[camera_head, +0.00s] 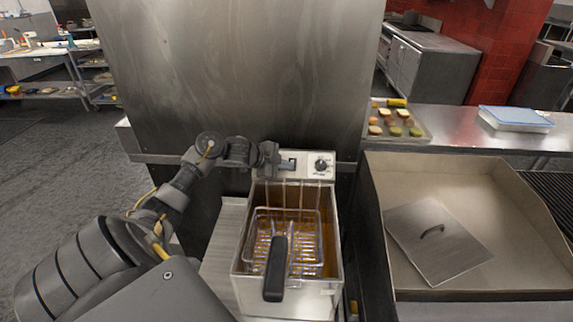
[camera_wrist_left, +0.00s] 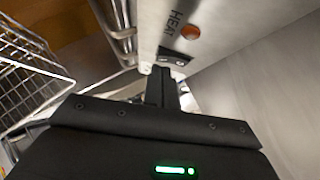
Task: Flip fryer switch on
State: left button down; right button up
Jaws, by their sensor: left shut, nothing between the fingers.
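The fryer (camera_head: 330,285) stands in the middle of the head view, with a wire basket (camera_head: 262,222) with a black handle inside it. Its control panel (camera_head: 312,158) is at the back, with a dark knob (camera_head: 321,166) on the right and a small dark switch (camera_head: 289,158) on the left. My left gripper (camera_head: 282,164) is at the left part of the panel, close to the switch. In the left wrist view its shut, empty fingertips (camera_wrist_left: 165,72) reach the panel edge, below an orange HEAT light (camera_wrist_left: 190,32); whether they touch the switch I cannot tell. My right gripper is out of view.
A tall steel panel (camera_head: 240,75) rises behind the fryer. The basket also shows in the left wrist view (camera_wrist_left: 30,75).

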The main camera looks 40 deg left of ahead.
pick_arm(q)
jog(key=shift+w+f, duration=0.15)
jog(key=shift+f, duration=0.05)
jog(key=shift+a+f, duration=0.1)
jog(key=shift+f, duration=0.05)
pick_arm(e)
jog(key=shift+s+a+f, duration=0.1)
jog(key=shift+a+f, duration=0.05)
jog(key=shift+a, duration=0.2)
pick_arm(q)
jog(key=shift+r+p, duration=0.65)
jog(key=shift+r, duration=0.15)
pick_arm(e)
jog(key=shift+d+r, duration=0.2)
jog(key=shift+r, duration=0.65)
